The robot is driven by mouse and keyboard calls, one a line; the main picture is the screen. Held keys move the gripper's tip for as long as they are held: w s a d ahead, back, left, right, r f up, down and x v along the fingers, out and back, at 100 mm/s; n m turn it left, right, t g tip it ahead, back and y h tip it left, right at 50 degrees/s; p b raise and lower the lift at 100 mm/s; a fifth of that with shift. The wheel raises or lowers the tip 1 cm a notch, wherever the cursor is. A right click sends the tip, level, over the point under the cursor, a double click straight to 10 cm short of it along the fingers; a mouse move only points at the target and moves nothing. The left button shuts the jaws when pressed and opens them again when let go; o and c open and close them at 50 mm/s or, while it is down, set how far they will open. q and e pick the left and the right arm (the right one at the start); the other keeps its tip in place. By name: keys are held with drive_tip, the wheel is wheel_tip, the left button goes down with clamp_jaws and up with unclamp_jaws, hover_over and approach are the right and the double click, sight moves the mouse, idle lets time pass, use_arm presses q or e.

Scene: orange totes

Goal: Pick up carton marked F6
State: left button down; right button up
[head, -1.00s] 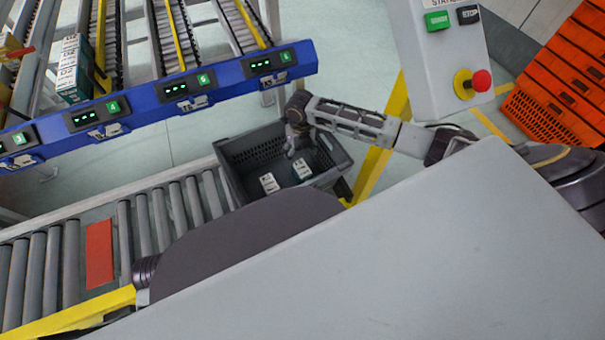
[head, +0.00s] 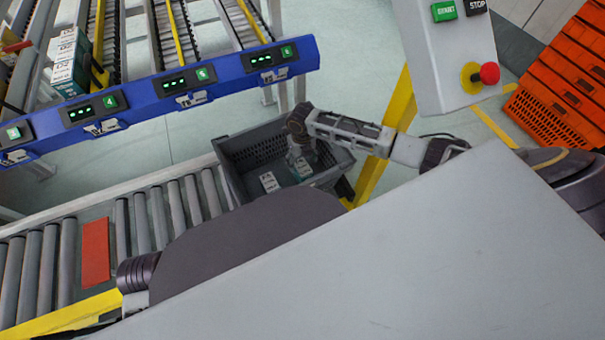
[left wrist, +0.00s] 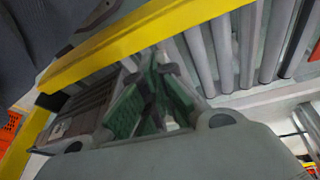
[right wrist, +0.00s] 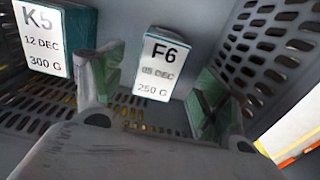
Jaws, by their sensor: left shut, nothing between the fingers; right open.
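The carton marked F6 (right wrist: 158,66), white with a teal side, stands in the grey tote (head: 232,152). In the right wrist view it lies ahead, between the two open green-padded fingers of my right gripper (right wrist: 160,92), apart from them. In the head view my right gripper (head: 300,158) reaches down into the tote and partly hides the carton (head: 303,170). A second carton, marked K5 (right wrist: 48,42), stands to its left; it also shows in the head view (head: 269,182). My left gripper (left wrist: 150,105) is shut and empty near the roller conveyor; the head view hides it.
The tote's perforated walls (right wrist: 262,45) rise close around the right gripper. The roller conveyor (head: 150,220) with a red plate (head: 95,252) runs to the left. A blue rack rail (head: 165,95) and a control box (head: 445,55) stand near the arm.

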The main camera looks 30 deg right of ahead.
sight(302, 166)
drive_tip(key=shift+f, duration=1.1)
use_arm(q)
drive_tip(key=shift+s+d+r, duration=0.15)
drive_tip(key=shift+s+d, duration=0.05)
drive_tip(key=shift+s, duration=0.1)
drive_tip(key=shift+w+b, duration=0.1)
drive_tip(key=shift+b, duration=0.2)
use_arm(e)
drive_tip(key=shift+s+f, duration=0.1)
drive_tip(key=shift+f, duration=0.35)
drive_tip(key=shift+s+f+b, duration=0.25)
drive_tip(key=shift+f+b, duration=0.5)
drive_tip(key=shift+f, duration=0.3)
drive_tip(key=shift+f+b, duration=0.5)
drive_tip(key=shift+f, duration=0.6)
use_arm(q)
wheel_tip(302, 166, down, 6)
drive_tip(key=w+d+t+h, duration=0.1)
drive_tip(key=shift+d+r, duration=0.15)
drive_tip(key=shift+d, duration=0.2)
